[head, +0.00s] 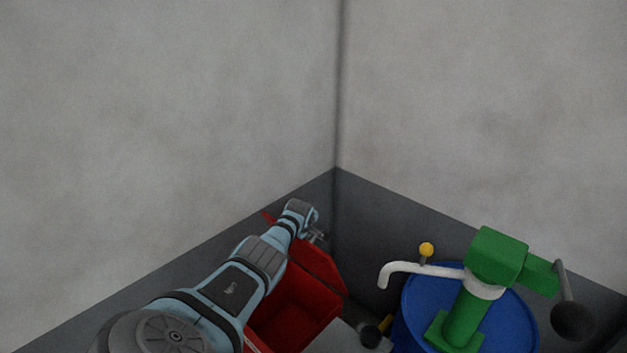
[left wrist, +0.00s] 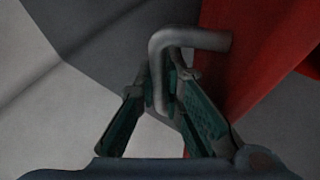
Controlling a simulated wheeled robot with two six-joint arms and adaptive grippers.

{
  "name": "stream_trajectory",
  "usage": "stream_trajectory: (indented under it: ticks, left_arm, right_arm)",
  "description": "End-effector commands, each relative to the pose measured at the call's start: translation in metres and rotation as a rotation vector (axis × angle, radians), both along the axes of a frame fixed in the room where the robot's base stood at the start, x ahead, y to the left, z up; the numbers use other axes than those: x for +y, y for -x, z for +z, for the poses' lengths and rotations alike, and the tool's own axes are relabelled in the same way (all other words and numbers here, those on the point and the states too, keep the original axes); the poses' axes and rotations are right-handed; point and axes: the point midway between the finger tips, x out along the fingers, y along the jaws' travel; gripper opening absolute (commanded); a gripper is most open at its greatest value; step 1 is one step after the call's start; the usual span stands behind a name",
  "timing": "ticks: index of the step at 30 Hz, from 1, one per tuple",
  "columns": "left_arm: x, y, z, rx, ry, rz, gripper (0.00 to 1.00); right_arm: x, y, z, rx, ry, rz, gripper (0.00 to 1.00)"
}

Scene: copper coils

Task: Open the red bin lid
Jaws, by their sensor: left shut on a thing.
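The red bin (head: 292,312) stands at the lower middle of the head view, partly behind my left arm. Its inside shows. Its red lid (head: 318,266) is raised and tilted at the back, toward the wall corner. In the left wrist view the red lid panel (left wrist: 265,55) fills the upper right, with a grey bent handle (left wrist: 190,38) on it. My left gripper (left wrist: 172,85) is shut on the handle, with a finger on each side of it. In the head view the left gripper (head: 318,237) is small at the lid's upper edge. My right gripper is not in view.
Grey walls meet in a corner close behind the bin, leaving little room there.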

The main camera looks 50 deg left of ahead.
Motion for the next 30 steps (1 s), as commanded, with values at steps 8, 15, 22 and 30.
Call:
stream_trajectory:
  ticks: [8, 15, 22, 30]
  left_arm:
    - [0.0011, -0.0003, 0.0009, -0.002, -0.001, 0.001, 0.00]
    - [0.0008, -0.0002, 0.0007, -0.001, -0.001, 0.001, 0.30]
    - [0.0007, 0.0002, 0.0002, 0.000, 0.000, 0.001, 0.30]
    - [-0.0010, 0.0048, 0.0089, -0.003, -0.004, 0.002, 0.30]
  right_arm:
    - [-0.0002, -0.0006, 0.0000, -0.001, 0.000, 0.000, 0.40]
    - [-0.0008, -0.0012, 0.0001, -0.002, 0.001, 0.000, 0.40]
    - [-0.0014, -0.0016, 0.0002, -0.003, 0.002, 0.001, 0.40]
    - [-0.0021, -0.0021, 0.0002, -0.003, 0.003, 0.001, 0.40]
